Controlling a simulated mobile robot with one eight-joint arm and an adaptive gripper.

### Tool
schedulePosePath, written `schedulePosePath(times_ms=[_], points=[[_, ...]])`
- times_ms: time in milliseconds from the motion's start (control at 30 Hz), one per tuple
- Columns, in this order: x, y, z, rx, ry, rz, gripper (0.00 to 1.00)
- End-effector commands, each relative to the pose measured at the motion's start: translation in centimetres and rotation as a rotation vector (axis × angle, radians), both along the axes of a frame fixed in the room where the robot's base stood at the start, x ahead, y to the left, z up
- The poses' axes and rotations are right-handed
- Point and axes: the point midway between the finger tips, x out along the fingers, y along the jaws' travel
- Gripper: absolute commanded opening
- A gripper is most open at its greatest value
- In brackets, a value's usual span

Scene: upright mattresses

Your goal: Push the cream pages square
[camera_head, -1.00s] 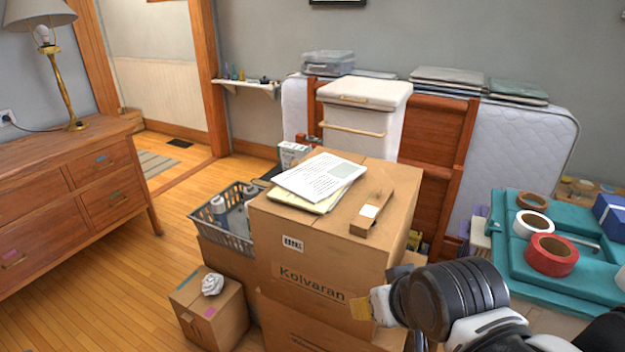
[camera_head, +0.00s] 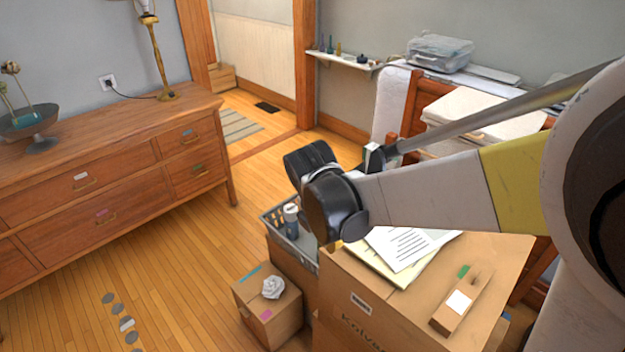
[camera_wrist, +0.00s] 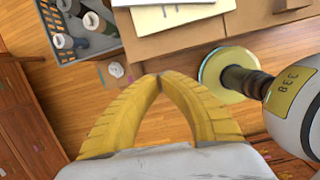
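The cream pages (camera_head: 378,265) lie flat on the top of the large cardboard box (camera_head: 375,315), under a white printed sheet (camera_head: 405,246). The pages fan out at an angle, their edges not lined up. In the wrist view the cream pages (camera_wrist: 178,17) show at the top, at the edge of the box. My gripper's yellow fingers (camera_wrist: 160,78) meet at their tips, with nothing seen between them. They point toward the box side, apart from the pages. In the head view my arm crosses in front of the pages' far left part, and my fingertips cannot be made out.
A small cardboard strip (camera_head: 462,302) lies on the box top, right of the pages. A grey crate (camera_head: 303,255) with bottles stands to the left. A smaller box (camera_head: 268,305) with crumpled paper is on the floor. A wooden dresser (camera_head: 110,190) stands at left.

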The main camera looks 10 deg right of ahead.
Motion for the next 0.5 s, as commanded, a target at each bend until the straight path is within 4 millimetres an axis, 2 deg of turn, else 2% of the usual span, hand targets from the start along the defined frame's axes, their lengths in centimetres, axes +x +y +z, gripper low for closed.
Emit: schedulePosePath(times_ms=[133, 267, 500], points=[[0.4, 0.3, -0.7, -0.023, 0.03, 0.075, 0.0], [0.5, 0.1, -2.3, -0.025, 0.031, 0.078, 0.0], [1.3, -0.9, -7.3, -0.024, 0.03, 0.075, 0.0]])
